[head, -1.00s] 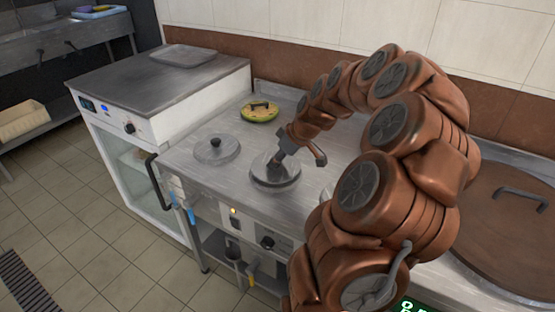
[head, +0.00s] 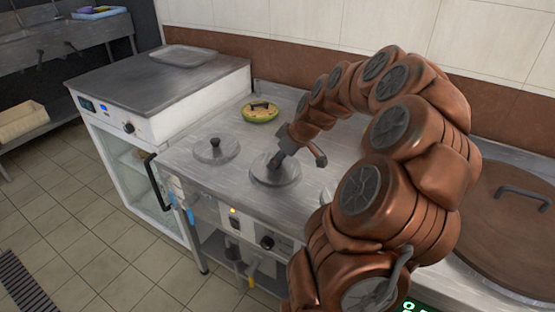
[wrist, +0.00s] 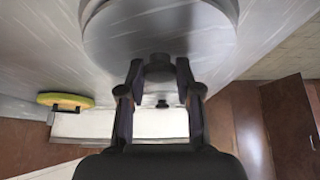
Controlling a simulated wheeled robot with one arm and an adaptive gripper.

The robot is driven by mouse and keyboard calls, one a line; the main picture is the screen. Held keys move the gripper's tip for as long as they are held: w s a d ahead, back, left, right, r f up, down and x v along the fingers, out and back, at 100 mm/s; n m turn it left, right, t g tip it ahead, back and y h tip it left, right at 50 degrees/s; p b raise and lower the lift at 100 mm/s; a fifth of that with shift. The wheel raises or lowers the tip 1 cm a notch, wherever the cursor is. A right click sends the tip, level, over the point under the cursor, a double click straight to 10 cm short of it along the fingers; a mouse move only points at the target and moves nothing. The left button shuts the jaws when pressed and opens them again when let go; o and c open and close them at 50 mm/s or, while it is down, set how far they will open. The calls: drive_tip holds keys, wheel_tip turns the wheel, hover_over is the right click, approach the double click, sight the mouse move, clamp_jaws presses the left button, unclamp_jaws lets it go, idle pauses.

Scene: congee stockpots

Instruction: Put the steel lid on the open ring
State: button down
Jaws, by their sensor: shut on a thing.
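The steel lid (head: 268,181) is a round grey disc on the counter's cooking top, over the ring position in the middle of the head view. It looks flat and covers the ring, whose opening I cannot see. My gripper (head: 275,162) comes down from the upper right onto the lid's knob. In the wrist view, my gripper (wrist: 157,78) has its two dark fingers either side of the knob (wrist: 159,66), shut on it. The lid's disc (wrist: 160,30) fills the top of that view. Whether a small gap remains under the lid is hard to tell.
A second grey lid with a dark knob (head: 216,150) lies to the left. A yellow-green lid (head: 260,112) with a dark handle lies behind. A large brown lid (head: 508,222) is at the right. A white cabinet (head: 140,165) stands left of the counter.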

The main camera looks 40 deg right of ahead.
drive_tip(key=shift+f, duration=0.35)
drive_tip(key=c, duration=1.1)
unclamp_jaws()
drive_tip(key=shift+b+v, duration=0.65)
drive_tip(key=shift+v, duration=4.85)
